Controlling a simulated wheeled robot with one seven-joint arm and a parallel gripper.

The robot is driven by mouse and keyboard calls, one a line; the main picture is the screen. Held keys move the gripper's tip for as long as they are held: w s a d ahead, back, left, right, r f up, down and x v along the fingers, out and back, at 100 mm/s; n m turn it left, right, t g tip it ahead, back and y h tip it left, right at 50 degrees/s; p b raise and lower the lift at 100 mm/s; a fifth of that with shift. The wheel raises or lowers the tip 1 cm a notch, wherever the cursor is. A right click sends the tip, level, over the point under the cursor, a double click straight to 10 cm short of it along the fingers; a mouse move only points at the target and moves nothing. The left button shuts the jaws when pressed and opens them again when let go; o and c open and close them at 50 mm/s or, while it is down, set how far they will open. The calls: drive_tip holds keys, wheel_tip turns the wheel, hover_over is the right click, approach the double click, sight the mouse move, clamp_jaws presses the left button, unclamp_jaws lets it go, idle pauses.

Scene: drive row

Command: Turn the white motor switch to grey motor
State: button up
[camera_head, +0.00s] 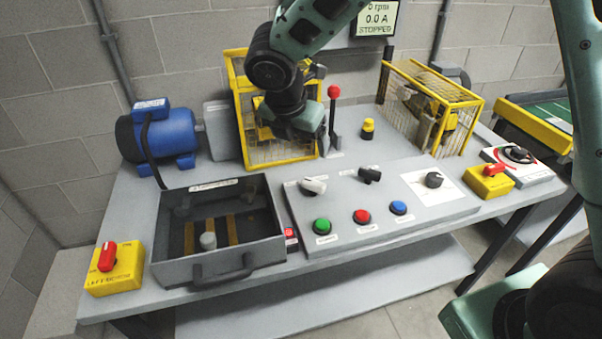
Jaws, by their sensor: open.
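The white switch knob (314,186) sits at the upper left of the sloped control panel (345,222). Its handle lies roughly left to right; the label marks around it are too small to read. A grey motor (456,76) shows partly behind the right yellow cage. A blue motor (163,135) stands at the left back of the table. My gripper (304,130) is open and empty, in front of the left yellow cage, above and behind the white switch. Its fingertips are hard to make out.
A black knob (370,175) is just right of the white one, with green, red and blue buttons below. A red-topped lever (333,115) stands close to my gripper. An open grey drawer box (215,235) is left of the panel. A screen (376,20) reads STOPPED.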

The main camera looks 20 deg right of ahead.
sight(314, 182)
drive_tip(key=x, duration=1.7)
drive_tip(key=shift+f, duration=0.1)
drive_tip(key=c, duration=1)
